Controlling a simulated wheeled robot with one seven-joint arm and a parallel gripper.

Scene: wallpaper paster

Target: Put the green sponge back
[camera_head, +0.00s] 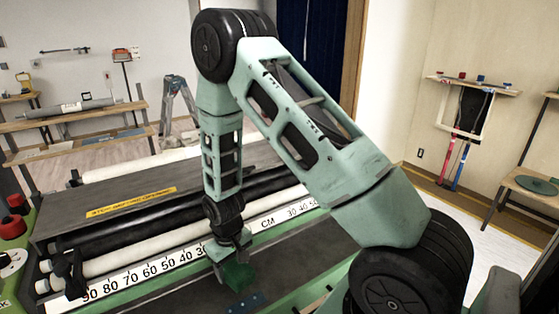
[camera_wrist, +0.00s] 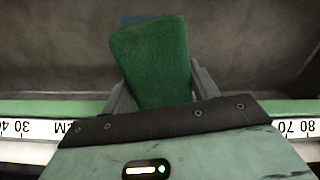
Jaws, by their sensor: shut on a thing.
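The green sponge (camera_wrist: 152,62) is held between the two grey fingers of my gripper (camera_wrist: 158,88) in the wrist view. It sticks out past the fingertips and is slightly tilted. In the head view my gripper (camera_head: 232,262) points down over the dark bed of the paster, just in front of the white centimetre scale, with the sponge (camera_head: 238,276) below it. A small blue thing (camera_head: 246,304) lies close to the sponge in the head view, and a blue patch (camera_wrist: 140,19) shows just behind the sponge's far end in the wrist view. I cannot tell whether the sponge touches the bed.
The scale (camera_head: 160,266) and the dark and white rollers (camera_head: 130,255) run behind my gripper. A grey cover with a yellow label (camera_head: 130,203) lies beyond them. Red knobs (camera_head: 13,226) stand at the far left. The dark bed (camera_head: 190,295) left of the sponge is clear.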

